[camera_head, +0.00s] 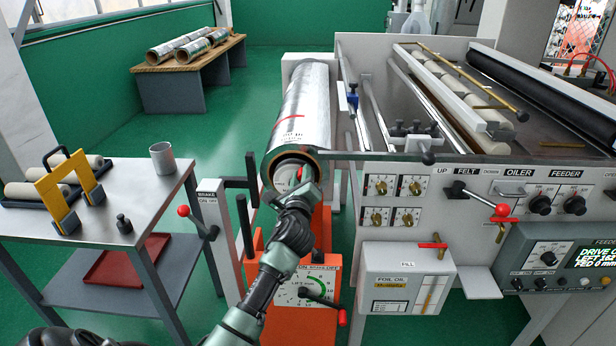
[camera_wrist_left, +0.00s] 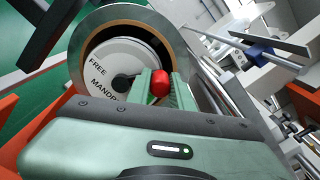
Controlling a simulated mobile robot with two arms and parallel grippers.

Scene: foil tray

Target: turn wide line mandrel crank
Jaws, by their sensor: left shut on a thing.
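The mandrel (camera_wrist_left: 112,62) is a pale disc lettered "FREE" and "MANDR..." inside the brown core of the large foil roll (camera_head: 306,105). Its crank has a red knob (camera_wrist_left: 160,84), which sits between the green fingers of my left gripper (camera_wrist_left: 162,88) in the left wrist view. In the head view my left gripper (camera_head: 299,190) is at the near end of the roll and covers most of the mandrel face. It is shut on the red knob. My right gripper is not in view.
A brake lever with a red knob (camera_head: 184,211) stands left of the roll. Below the roll is an orange stand with a dial and red-tipped lever (camera_head: 342,318). A grey side table (camera_head: 150,195) is at left; the machine panel (camera_head: 362,215) is at right.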

